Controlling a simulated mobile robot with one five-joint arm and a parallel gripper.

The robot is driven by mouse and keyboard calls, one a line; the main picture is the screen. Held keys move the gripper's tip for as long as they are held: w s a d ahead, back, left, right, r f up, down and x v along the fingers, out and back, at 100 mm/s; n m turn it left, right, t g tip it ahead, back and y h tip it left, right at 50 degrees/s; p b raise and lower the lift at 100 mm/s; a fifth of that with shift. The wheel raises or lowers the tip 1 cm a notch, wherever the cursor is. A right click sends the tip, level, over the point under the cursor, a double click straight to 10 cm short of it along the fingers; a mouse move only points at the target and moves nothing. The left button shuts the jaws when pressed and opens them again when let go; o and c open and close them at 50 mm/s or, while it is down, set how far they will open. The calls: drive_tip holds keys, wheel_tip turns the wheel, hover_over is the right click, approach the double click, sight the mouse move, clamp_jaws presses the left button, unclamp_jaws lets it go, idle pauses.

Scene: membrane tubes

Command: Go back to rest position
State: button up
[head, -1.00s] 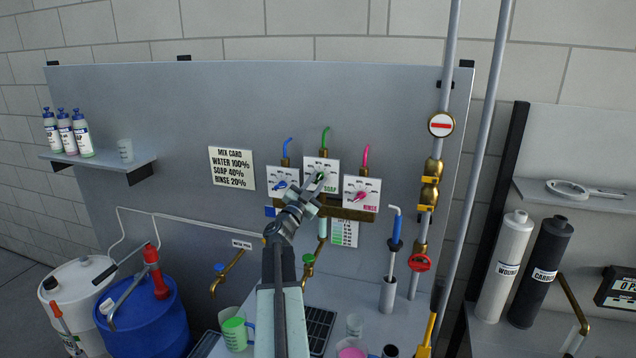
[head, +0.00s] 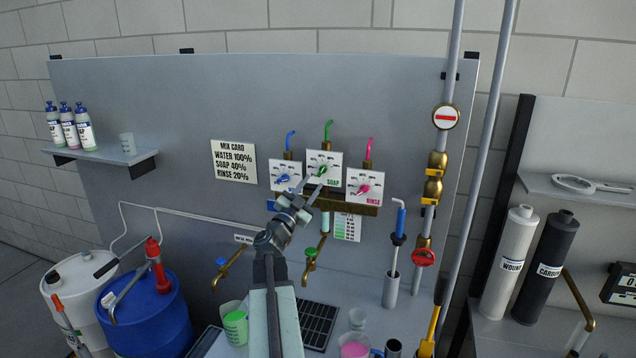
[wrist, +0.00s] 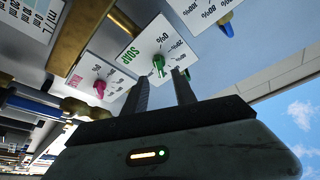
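My gripper (head: 305,199) is in front of the panel, just below the soap dial plate. In the wrist view, the two fingers of my gripper (wrist: 164,90) stand apart with an empty gap between them. The green soap knob (wrist: 159,66) shows beyond the fingertips, not between them. In the head view the green knob (head: 322,170) sits on its white plate, with the blue knob (head: 282,178) to its left and the pink rinse knob (head: 363,189) to its right.
A mix card (head: 233,161) hangs left of the dials. Cups with green (head: 236,327) and pink (head: 354,347) liquid stand on the counter below. Brass taps (head: 311,267) stick out under the dials. A blue barrel (head: 150,318) stands at lower left.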

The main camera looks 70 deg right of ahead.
drive_tip(key=shift+v, duration=0.85)
